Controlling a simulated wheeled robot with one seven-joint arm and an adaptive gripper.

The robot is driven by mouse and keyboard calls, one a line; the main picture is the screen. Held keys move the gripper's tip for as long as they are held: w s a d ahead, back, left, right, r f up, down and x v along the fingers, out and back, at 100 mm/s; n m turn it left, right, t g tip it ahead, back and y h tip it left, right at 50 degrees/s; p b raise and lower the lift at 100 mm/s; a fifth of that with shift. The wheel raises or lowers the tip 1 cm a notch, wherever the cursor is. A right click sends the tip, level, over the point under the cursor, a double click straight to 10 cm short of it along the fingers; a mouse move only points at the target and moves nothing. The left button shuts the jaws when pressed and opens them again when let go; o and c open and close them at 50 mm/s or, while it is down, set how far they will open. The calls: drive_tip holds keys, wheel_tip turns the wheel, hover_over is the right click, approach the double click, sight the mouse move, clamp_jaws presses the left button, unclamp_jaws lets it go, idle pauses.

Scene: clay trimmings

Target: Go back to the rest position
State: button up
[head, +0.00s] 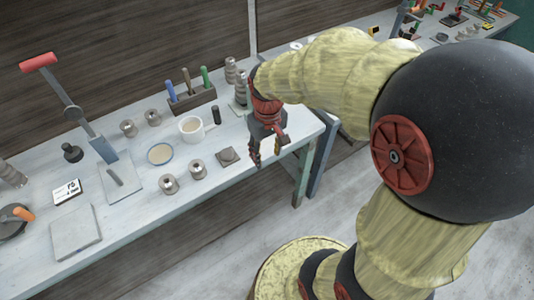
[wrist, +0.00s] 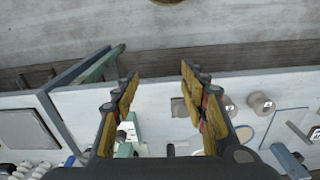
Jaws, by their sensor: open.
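My gripper (head: 269,154) hangs at the right end of the near workbench (head: 235,178) in the head view, with its fingers pointing down. It is to the right of the small dark square tile (head: 228,155). In the wrist view my gripper (wrist: 160,80) shows two yellow-padded fingers spread apart, with nothing between them. The bench's edge and the floor lie beyond the fingertips there. The exact height above the bench is hard to tell.
A white mug (head: 191,129), a blue-rimmed dish (head: 160,154), several small metal cylinders and a wooden tool holder (head: 193,102) stand on the bench. A red-handled lever press (head: 75,112) stands at left. Open floor (head: 215,240) lies in front. Another bench is at top right.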

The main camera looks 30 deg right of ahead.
idle(0.3)
drive_tip(key=s+a+r+t, duration=0.2)
drive_tip(key=s+a+r, duration=0.2)
drive_tip(key=r, duration=0.3)
drive_tip(key=s+a+r+t, duration=0.3)
drive_tip(key=s+a+r, duration=0.1)
drive_tip(key=s+r, duration=0.2)
drive_tip(key=shift+a+r, duration=0.25)
drive_tip(key=shift+r, duration=0.15)
